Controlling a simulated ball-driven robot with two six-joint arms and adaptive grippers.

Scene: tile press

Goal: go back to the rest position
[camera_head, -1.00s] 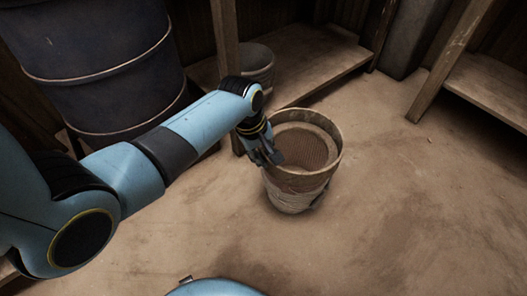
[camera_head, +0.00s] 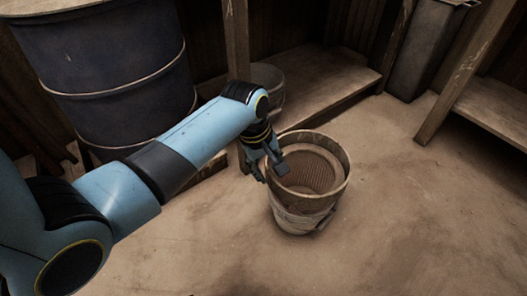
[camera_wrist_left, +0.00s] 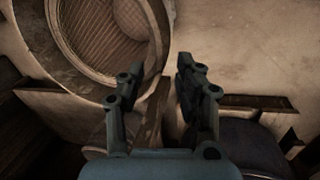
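My left gripper (camera_head: 272,171) is at the left rim of a worn bucket (camera_head: 304,222) in the head view. The bucket also shows in that view (camera_wrist_left: 158,28), beside and beyond the left finger. The bucket stands upright on the floor, and a ribbed, brownish surface shows inside it. I cannot tell whether the gripper touches the rim. My right gripper is not in either view.
A large dark blue barrel (camera_head: 120,75) stands at the left behind my arm. A smaller grey bucket (camera_head: 268,82) is behind the gripper by a wooden post (camera_head: 236,40). Wooden shelves (camera_head: 335,80) line the back. The floor (camera_head: 420,220) at right is clear.

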